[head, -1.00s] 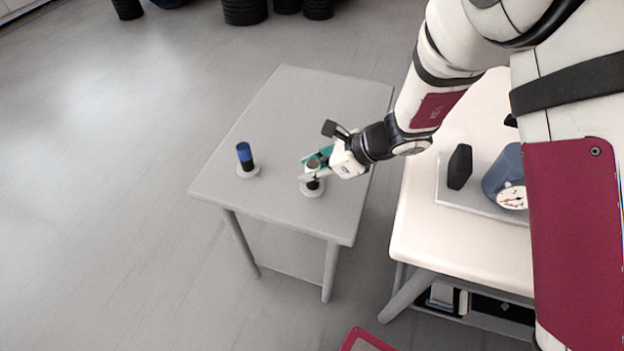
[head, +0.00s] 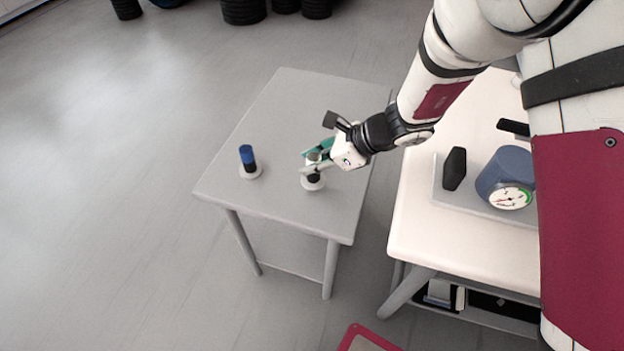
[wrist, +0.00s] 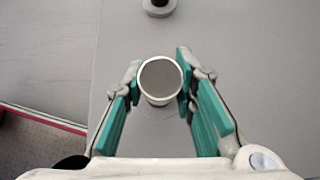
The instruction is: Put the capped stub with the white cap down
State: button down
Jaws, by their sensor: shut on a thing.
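My gripper (head: 313,162) is over the grey table, shut on the capped stub with the white cap (head: 313,157). The stub is upright, with a pale cap, a dark lower part and a pale round disc at its foot. I cannot tell whether the foot touches the table. In the wrist view the stub's round cap (wrist: 160,80), grey with a white rim, sits between the teal fingers of my gripper (wrist: 160,85). The fingers hide part of the stub's sides.
The grey table (head: 285,100) is mostly bare. A blue-topped black stub (head: 247,158) stands on a pale disc to the left. A pale bench (head: 430,235) at right bears a grey tray with a black block (head: 454,168) and a blue gauge (head: 500,175).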

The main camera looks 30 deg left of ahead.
jog(key=shift+r+p, duration=0.8)
jog(key=shift+r, duration=0.4)
